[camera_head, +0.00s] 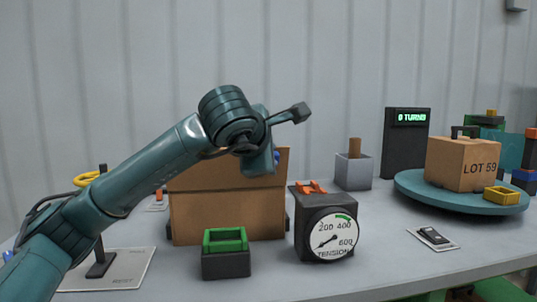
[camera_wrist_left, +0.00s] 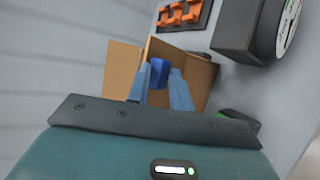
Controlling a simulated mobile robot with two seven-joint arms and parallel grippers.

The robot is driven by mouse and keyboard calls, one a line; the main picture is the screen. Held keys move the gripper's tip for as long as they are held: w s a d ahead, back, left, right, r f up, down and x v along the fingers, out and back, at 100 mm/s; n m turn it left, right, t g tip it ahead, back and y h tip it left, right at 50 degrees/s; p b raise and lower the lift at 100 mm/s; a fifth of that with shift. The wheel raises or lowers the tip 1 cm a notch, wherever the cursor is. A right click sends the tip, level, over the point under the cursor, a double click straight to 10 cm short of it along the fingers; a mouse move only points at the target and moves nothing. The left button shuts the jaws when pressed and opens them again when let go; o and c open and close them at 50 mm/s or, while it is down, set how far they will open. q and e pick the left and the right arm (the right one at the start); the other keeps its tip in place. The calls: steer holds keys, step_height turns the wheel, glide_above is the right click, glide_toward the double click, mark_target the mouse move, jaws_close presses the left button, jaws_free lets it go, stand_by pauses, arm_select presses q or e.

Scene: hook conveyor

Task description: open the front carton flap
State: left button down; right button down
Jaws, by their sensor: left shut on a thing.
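The brown carton (camera_head: 228,218) stands on the table at centre left. A tan panel (camera_head: 205,180) rises above its front wall; I cannot tell which flap it is. In the left wrist view the carton (camera_wrist_left: 198,80) looks open at the top, with a panel (camera_wrist_left: 121,68) spread out on the left. My left gripper (camera_head: 272,165) is over the carton, pointing down. The arm hides part of the upper panel. My right gripper is not in view.
A green-rimmed dark box (camera_head: 226,262) stands before the carton. A tension gauge (camera_head: 311,238) stands close on the right, with an orange rack (camera_head: 312,187) behind. Farther right are a grey bin (camera_head: 353,172) and a turntable (camera_head: 415,196) bearing a LOT 59 box (camera_head: 462,165).

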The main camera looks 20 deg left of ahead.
arm_select(q)
steer(key=shift+w+a+f+g, duration=0.1)
steer(key=shift+a+f+g, duration=0.05)
steer(key=shift+f, duration=0.45)
steer(key=shift+w+a+f+g, duration=0.1)
steer(key=shift+a+f+g, duration=0.05)
steer(key=shift+f, duration=0.4)
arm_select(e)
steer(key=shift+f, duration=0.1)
arm_select(q)
steer(key=c, duration=1.6)
jaws_free()
steer(key=shift+c, duration=0.2)
steer(key=shift+o, duration=0.6)
steer(key=shift+w+f, duration=0.15)
steer(key=shift+o, duration=1.2)
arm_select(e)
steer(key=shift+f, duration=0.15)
arm_select(q)
steer(key=p+v, duration=0.1)
steer(key=v, duration=1.3)
steer(key=shift+w+r, duration=0.2)
steer(key=shift+r, duration=0.2)
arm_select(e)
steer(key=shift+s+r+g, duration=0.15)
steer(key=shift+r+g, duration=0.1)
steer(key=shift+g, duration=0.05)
